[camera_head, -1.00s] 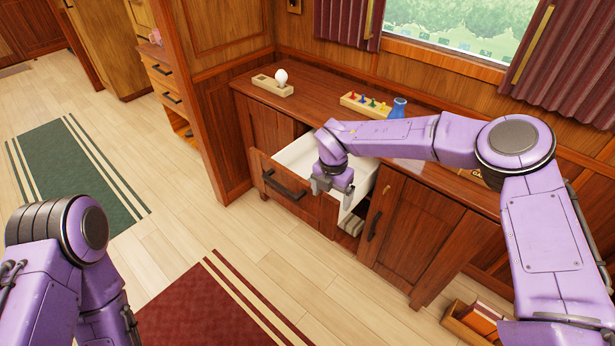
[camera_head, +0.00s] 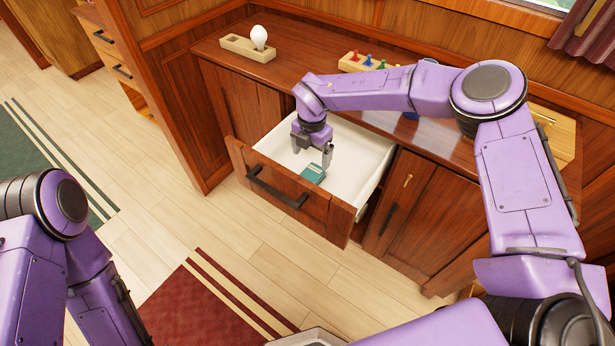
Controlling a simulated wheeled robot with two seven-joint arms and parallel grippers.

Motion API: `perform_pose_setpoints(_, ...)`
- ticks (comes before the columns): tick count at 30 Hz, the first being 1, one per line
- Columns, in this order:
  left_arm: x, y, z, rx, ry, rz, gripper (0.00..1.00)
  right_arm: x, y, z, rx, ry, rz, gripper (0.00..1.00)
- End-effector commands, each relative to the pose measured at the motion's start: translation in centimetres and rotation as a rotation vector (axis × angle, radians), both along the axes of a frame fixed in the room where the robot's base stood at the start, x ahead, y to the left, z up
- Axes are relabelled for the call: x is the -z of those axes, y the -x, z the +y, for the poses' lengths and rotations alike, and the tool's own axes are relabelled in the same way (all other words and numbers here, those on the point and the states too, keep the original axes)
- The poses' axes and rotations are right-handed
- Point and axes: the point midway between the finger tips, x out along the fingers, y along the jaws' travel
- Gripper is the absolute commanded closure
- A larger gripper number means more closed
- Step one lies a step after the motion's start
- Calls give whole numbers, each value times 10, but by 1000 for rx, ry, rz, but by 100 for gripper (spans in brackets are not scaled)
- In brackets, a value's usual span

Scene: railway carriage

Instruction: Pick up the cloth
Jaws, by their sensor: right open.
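A small teal folded piece, which looks like the cloth (camera_head: 313,173), lies on the white floor of an open drawer (camera_head: 350,148). Part of it is hidden by my right gripper. My right gripper (camera_head: 312,155) points down over the drawer with its two fingers apart and nothing between them. Its fingertips are just above and behind the cloth in the picture; I cannot tell whether they touch it. My left arm shows at the lower left, but its gripper is out of view.
The drawer's wooden front with a dark handle (camera_head: 277,187) faces the room. On the cabinet top stand a wooden holder (camera_head: 247,47) with a light bulb (camera_head: 259,37) and a peg block (camera_head: 352,62). A red rug (camera_head: 205,310) lies on the floor.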

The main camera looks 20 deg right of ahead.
Motion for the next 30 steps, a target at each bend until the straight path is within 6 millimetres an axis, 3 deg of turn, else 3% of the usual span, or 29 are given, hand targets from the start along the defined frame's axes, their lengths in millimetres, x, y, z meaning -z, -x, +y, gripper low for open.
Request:
perform_pose_setpoints(6, -8, 0, 0, 0, 0, 0, 58, 38, 0, 3, -6, 2, 4, 8)
perform_pose_setpoints(11, -13, 0, 0, 0, 0, 0, 58, 56, 0, 4, -6, 2, 4, 8)
perform_pose_setpoints(18, -23, 0, 0, 0, -1, -1, 58, 97, 1, 3, -4, 2, 4, 8)
perform_pose_setpoints(25, -22, 0, 0, 0, -1, -1, 58, 101, 0, 2, -3, 1, 1, 8)
perform_pose_setpoints(26, -22, 0, 0, 0, 0, 0, 58, 101, 0, 2, -2, 1, 1, 12)
perform_pose_setpoints(30, -22, 0, 0, 0, -1, -1, 58, 101, 0, 2, -2, 1, 1, 57)
